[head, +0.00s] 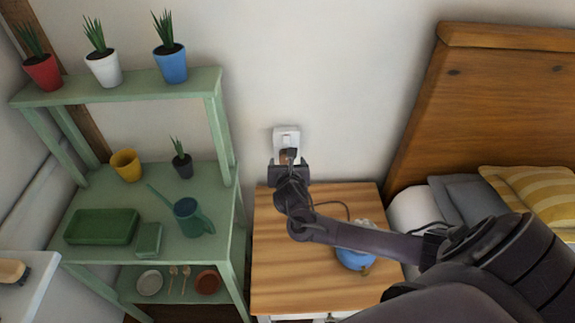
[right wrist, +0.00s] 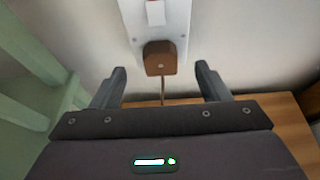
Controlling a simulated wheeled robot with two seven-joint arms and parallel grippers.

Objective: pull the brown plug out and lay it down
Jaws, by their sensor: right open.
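The brown plug (right wrist: 160,58) sits in the white wall socket (right wrist: 155,22), with its brown cord hanging straight down. In the head view the socket (head: 286,138) is on the wall above the wooden nightstand, and the plug (head: 287,155) is partly covered by my gripper. My right gripper (right wrist: 160,85) is open. Its two fingers stand apart to the left and right of the plug, slightly below it, with a gap on each side. It also shows in the head view (head: 288,165). My left gripper is not in view.
The nightstand (head: 270,270) has a bare wooden top at its left and front; a blue round object (head: 355,258) and a dark cord lie on it. A green shelf (head: 140,220) with pots and a watering can (head: 192,217) stands left. A bed (head: 505,75) stands right.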

